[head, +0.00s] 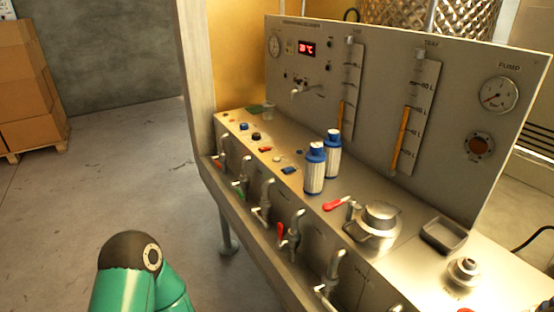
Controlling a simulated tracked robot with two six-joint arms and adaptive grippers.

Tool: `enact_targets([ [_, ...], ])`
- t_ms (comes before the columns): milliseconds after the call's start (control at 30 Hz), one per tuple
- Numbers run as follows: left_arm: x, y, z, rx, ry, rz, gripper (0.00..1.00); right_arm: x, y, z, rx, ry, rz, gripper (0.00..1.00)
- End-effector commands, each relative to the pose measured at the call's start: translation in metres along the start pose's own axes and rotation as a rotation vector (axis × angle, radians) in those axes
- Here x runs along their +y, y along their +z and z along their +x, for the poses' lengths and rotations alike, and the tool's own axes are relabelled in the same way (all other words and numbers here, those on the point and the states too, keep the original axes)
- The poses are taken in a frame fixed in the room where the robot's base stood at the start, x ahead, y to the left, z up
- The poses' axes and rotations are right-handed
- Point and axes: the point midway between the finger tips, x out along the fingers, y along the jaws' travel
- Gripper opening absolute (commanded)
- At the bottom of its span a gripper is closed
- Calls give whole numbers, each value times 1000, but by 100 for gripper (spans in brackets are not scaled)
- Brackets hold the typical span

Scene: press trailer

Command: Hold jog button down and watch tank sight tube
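Two upright sight tubes with scales and orange liquid are on the back panel. The left sight tube (340,118) has a label too small to read surely, and its liquid stands low. The right sight tube (401,140) is marked TRAY, with liquid to about mid-scale. Small controls sit on the steel deck: a blue one (244,126), a dark one (256,136), a red one (265,149) and another blue one (289,170). I cannot tell which is the jog button. Neither of my grippers is in view; a green arm link of mine shows at bottom left.
Two blue-capped white bottles (314,172) stand mid-deck. A lidded metal pot (377,222), a red-handled valve (338,204) and a rectangular tray (443,235) are to the right. Several lever taps (265,203) line the front. Boxes (30,90) stand far left; the floor between is clear.

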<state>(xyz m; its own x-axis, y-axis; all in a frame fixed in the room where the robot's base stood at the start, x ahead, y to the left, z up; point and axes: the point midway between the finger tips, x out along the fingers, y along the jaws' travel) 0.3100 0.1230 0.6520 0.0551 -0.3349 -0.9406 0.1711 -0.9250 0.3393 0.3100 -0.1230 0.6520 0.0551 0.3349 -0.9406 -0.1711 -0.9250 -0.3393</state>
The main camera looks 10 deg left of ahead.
Motion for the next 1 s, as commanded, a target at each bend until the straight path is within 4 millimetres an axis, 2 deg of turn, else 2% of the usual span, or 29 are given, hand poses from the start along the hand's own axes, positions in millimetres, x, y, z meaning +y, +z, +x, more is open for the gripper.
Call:
enact_targets([
  [233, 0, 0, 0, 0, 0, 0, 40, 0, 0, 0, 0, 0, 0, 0],
  [500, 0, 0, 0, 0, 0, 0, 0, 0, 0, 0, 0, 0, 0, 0],
  [1000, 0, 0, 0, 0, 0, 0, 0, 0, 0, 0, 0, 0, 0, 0],
])
